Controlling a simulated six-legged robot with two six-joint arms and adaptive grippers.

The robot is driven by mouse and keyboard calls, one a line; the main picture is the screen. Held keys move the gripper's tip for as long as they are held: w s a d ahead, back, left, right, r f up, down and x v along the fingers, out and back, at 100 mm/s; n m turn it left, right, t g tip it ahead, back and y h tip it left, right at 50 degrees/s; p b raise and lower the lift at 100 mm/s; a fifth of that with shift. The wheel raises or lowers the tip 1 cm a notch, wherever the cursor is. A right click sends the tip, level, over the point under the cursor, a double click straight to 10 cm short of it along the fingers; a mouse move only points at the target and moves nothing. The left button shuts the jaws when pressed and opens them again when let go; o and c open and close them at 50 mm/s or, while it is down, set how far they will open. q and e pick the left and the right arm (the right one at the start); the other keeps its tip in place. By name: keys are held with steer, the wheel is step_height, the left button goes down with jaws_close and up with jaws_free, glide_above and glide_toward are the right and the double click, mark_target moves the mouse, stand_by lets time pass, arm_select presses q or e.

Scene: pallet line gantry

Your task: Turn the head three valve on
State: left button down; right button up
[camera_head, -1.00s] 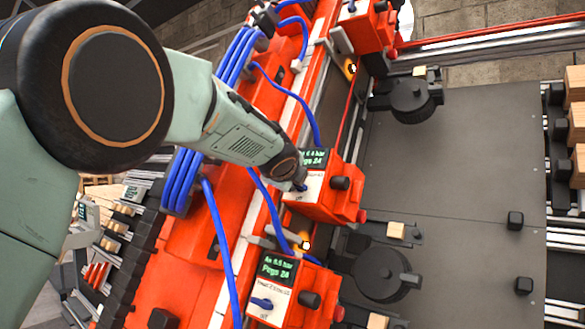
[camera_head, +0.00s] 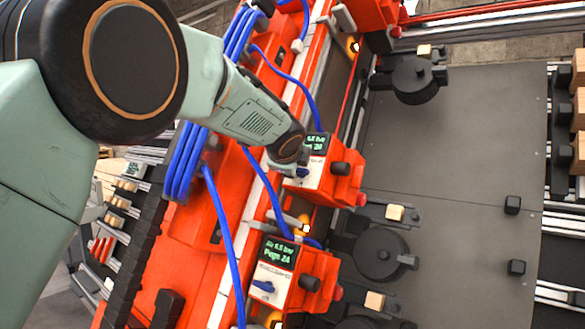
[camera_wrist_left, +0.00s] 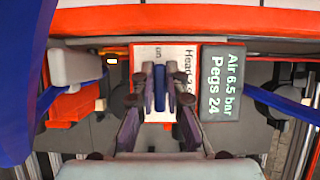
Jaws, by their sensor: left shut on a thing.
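The valve is a small blue lever (camera_wrist_left: 160,84) on the white label plate (camera_wrist_left: 175,58) of a red head unit (camera_head: 335,185). The plate reads "Head" with a number I cannot read surely, and "on" shows near the lever's far end. My left gripper (camera_wrist_left: 160,100) has its dark fingers on both sides of the lever, shut on it. In the head view the left gripper (camera_head: 300,163) reaches the unit from upper left, and part of the blue lever shows beneath it. My right gripper is in neither view.
A similar red unit (camera_head: 290,295) with its own blue lever (camera_head: 262,286) and green-lettered display stands nearer. Blue hoses (camera_head: 222,240) run beside my arm. Black round clamps (camera_head: 380,255) and a grey plate (camera_head: 450,190) lie to the right.

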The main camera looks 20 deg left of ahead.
arm_select(q)
steer(key=shift+r, duration=0.1)
steer(key=c, duration=1.7)
jaws_free()
steer(key=shift+a, duration=0.1)
steer(key=o, duration=0.3)
steer(key=shift+s+r, duration=0.1)
steer(key=shift+s, duration=0.2)
steer(key=shift+w, duration=0.2)
steer(key=v, duration=1.2)
steer(key=shift+s, duration=0.15)
